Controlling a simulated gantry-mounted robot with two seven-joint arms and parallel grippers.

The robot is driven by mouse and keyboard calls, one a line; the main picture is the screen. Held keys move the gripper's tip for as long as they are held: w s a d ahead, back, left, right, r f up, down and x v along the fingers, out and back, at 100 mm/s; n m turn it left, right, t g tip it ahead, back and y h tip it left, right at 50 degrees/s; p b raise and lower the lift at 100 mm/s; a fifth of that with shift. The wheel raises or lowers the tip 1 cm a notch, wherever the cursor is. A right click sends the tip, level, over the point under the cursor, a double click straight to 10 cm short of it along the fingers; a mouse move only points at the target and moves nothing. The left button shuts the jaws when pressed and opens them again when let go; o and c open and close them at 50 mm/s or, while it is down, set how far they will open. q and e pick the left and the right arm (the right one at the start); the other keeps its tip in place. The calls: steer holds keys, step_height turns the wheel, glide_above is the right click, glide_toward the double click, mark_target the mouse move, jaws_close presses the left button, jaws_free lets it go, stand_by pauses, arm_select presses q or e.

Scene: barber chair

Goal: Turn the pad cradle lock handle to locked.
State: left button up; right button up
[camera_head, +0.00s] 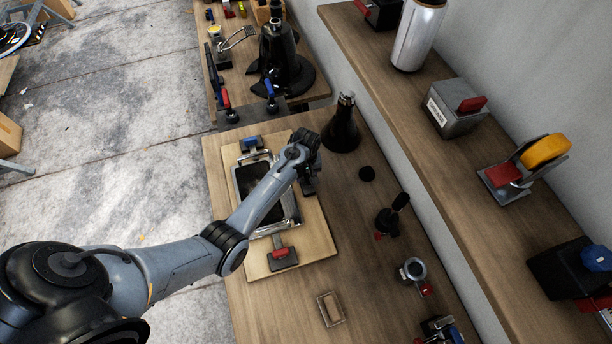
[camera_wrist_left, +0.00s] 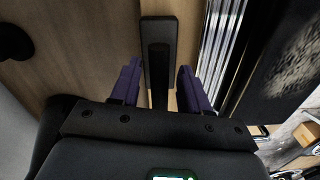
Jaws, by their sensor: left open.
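The pad cradle is a metal frame (camera_head: 292,212) around a dark pad (camera_head: 250,178) on a light wooden board (camera_head: 315,240). A black handle (camera_wrist_left: 158,50) shows upright in the left wrist view, beside the metal rails (camera_wrist_left: 222,45). My left gripper (camera_head: 306,172) is over the cradle's right side in the head view, and my arm hides part of the frame. In the wrist view its purple fingers (camera_wrist_left: 160,75) are open, one on each side of the handle, with visible gaps. I cannot tell their depth against it. My right gripper is not in view.
A blue-handled clamp (camera_head: 250,144) and a red-handled clamp (camera_head: 282,255) sit at the board's far and near ends. A dark flask (camera_head: 342,130) stands behind my gripper. A raised shelf (camera_head: 400,108) with several fixtures runs along the right.

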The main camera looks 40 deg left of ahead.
arm_select(q)
steer(key=shift+f, duration=0.45)
jaws_close()
